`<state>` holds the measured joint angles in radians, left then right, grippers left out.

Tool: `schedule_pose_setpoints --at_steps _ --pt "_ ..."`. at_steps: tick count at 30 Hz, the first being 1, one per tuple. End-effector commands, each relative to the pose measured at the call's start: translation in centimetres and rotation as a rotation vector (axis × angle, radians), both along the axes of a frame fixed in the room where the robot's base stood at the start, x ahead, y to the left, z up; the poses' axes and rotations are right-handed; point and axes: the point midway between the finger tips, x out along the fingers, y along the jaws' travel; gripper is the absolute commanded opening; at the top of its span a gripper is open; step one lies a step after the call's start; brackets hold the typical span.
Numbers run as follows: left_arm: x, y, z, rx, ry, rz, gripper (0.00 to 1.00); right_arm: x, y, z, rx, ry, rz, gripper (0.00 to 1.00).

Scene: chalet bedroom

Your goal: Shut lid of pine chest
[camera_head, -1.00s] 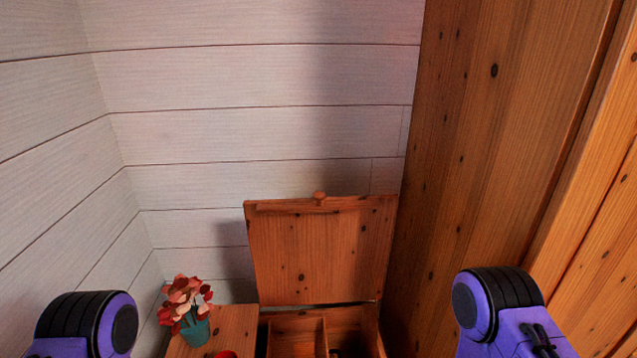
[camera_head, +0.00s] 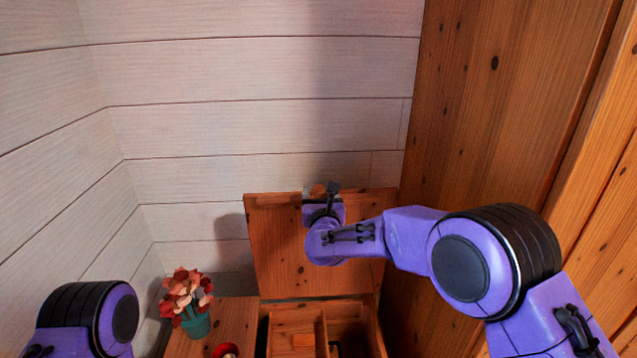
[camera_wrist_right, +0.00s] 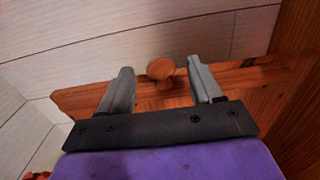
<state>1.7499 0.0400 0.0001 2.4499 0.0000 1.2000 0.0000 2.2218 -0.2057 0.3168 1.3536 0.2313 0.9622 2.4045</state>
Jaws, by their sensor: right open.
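The pine chest (camera_head: 373,325) stands against the white plank wall, its inside showing a divider. Its lid (camera_head: 272,250) is raised and leans back near upright. A round wooden knob (camera_wrist_right: 161,69) sits on the lid's top edge; in the head view my right gripper mostly covers it. My right gripper (camera_head: 321,192) is at the top edge of the lid. In the right wrist view its open fingers (camera_wrist_right: 163,88) stand on either side of the knob, with gaps visible on both sides. My left gripper is out of view; only part of the left arm shows.
A wooden surface (camera_head: 232,318) left of the chest carries a teal pot of red flowers (camera_head: 194,322) and a small red object (camera_head: 225,350). A tall pine panel (camera_head: 480,130) rises close on the right. A white wall is behind.

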Motion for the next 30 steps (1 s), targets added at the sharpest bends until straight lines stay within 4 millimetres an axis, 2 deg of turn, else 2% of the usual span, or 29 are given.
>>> schedule_pose_setpoints --at_steps 3,9,14,21,23,27,28,30 --pt "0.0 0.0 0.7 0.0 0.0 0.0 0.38 2.4 0.0 0.0 0.0 0.001 -0.001 0.65" --pt "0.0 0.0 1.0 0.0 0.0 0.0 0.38 5.0 0.0 -0.1 -0.002 0.001 -0.001 0.65" --pt "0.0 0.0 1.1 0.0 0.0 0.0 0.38 5.8 0.0 -0.1 -0.002 0.001 0.0 0.65" --pt "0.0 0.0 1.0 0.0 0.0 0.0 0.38 5.8 0.0 -0.1 -0.003 0.002 0.0 0.65" --pt "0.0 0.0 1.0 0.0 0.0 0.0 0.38 5.8 0.0 -0.1 -0.003 0.002 0.0 0.49" --pt "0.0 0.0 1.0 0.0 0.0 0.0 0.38 5.8 0.0 -0.1 -0.003 0.002 0.0 0.03" --pt "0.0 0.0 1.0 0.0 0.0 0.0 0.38 5.8 0.0 -0.1 -0.003 0.002 0.0 0.0" --pt "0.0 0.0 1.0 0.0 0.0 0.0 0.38 5.8 0.0 -0.1 -0.003 0.002 0.0 0.0"
